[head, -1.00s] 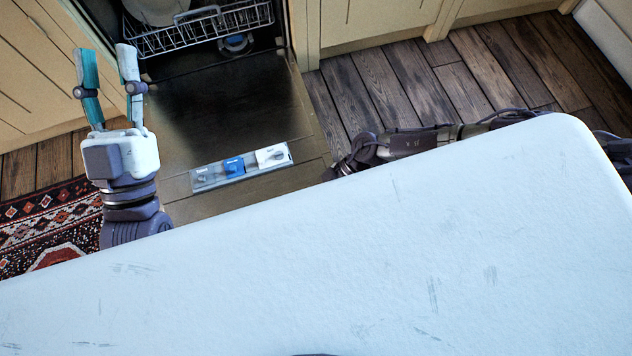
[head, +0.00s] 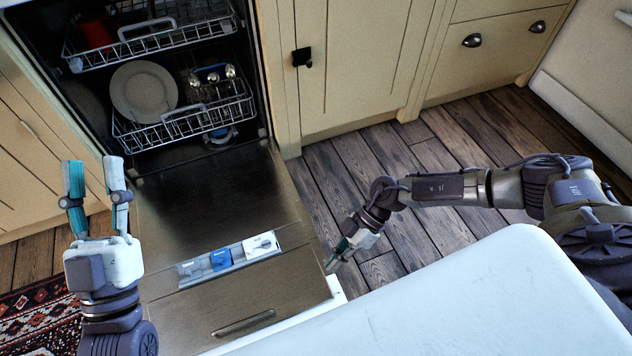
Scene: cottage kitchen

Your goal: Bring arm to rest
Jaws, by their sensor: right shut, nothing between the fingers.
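My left gripper (head: 95,183) is at the left of the head view, its two teal-padded fingers pointing up the picture and standing apart with nothing between them. It appears beside the left edge of the lowered dishwasher door. My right arm comes in from the right edge. My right gripper (head: 338,262) points down and to the left, shut and empty, near the right edge of the door in the picture. Its fingertips are small in view.
The dishwasher door (head: 222,200) is folded down. The lower rack (head: 165,130) holds a plate (head: 143,92) and cutlery (head: 212,76); the upper rack (head: 165,38) holds a red item (head: 97,34). Cabinets (head: 365,60) stand right of it. Wooden floor (head: 440,150) is clear there.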

